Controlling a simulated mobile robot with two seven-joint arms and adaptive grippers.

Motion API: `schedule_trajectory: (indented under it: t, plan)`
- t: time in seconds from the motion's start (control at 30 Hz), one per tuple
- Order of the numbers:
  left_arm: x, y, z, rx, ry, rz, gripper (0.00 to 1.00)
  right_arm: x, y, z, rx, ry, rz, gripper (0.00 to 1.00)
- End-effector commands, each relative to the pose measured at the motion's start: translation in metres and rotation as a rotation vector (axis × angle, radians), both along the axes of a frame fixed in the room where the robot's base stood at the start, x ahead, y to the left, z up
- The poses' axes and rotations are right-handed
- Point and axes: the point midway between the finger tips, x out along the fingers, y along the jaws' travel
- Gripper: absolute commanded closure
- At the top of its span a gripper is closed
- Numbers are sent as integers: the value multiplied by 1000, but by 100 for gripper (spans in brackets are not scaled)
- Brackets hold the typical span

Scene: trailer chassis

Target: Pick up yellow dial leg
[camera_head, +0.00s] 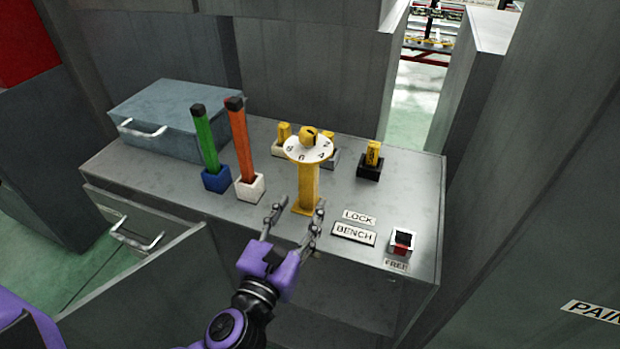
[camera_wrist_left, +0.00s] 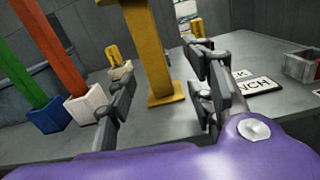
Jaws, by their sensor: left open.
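The yellow dial leg (camera_head: 307,186) stands upright on the grey bench, with a round white numbered dial (camera_head: 296,153) and a yellow knob (camera_head: 307,134) on top. My left gripper (camera_head: 296,213) is open at the bench's front edge, just in front of the leg's lower part. In the left wrist view the leg (camera_wrist_left: 148,50) rises beyond and between the two spread fingers (camera_wrist_left: 165,100), with its foot on the bench top. Its upper end is out of that view. My left gripper holds nothing. My right gripper is not seen.
A green bar (camera_head: 206,142) in a blue holder and an orange bar (camera_head: 241,142) in a white holder stand left of the leg. Small yellow-topped blocks (camera_head: 371,160) stand behind. LOCK and BENCH labels (camera_head: 354,233) and a red-and-white socket (camera_head: 402,242) are at right. A blue-grey box (camera_head: 175,110) sits back left.

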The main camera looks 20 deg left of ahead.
Motion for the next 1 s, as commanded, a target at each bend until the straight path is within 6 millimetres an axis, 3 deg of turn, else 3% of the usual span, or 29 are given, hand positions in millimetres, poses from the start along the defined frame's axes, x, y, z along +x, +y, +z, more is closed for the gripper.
schedule_trajectory:
  t: [0.13,0.63,0.97,1.0]
  plan:
    - [12,2,-4,-76,30,15,52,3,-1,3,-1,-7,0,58]
    - [76,6,-5,-76,31,15,52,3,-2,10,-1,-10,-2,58]
    - [82,6,-7,-75,33,16,52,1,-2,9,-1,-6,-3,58]
    - [82,6,-7,-75,33,15,57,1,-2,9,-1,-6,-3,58]
